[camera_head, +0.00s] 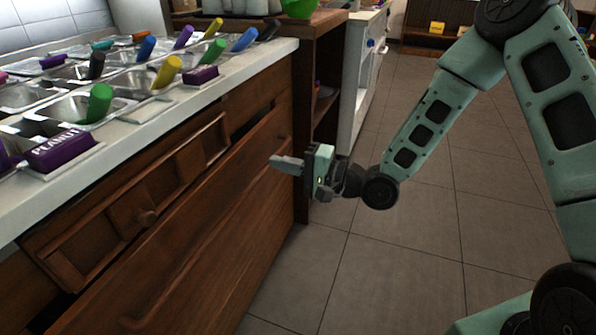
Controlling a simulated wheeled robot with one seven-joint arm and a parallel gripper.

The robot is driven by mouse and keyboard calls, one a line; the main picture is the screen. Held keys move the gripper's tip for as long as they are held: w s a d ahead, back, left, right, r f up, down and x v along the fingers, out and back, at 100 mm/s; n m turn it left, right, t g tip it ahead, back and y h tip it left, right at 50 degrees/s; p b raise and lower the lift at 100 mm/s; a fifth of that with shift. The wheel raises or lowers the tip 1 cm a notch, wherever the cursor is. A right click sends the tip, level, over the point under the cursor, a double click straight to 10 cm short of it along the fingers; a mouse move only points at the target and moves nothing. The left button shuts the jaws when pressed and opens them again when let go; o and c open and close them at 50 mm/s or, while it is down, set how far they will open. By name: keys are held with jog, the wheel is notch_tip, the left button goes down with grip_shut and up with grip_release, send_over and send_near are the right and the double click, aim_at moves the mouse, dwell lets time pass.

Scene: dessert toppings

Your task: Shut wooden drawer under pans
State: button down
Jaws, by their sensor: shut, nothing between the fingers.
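The wooden drawer (128,205) lies under the counter with the pans, at the left. My gripper (280,162) is shut and empty, to the right of the drawer. Its fingers point left towards the cabinet's right part, apart from the knob. I cannot tell whether the fingertips touch the wood.
Metal pans (140,82) with coloured handles sit in the pale countertop (125,140) above. A large lower wooden front (190,265) is below the drawer. A wooden shelf unit (318,100) and a white cabinet (360,75) stand behind my gripper. The tiled floor (410,260) is open at right.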

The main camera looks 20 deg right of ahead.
aim_at(239, 153)
jog(key=b+x, duration=0.1)
jog(key=x, duration=0.6)
jog(key=shift+f+b, duration=0.1)
jog(key=shift+b, duration=0.25)
jog(key=shift+w+a, duration=0.2)
jog(key=shift+a, duration=0.1)
jog(key=x, duration=0.4)
jog(key=shift+p, duration=0.3)
jog(key=shift+w+a, duration=0.15)
jog(key=shift+a, duration=0.1)
jog(key=shift+a+r, duration=0.1)
jog(key=shift+r, duration=0.15)
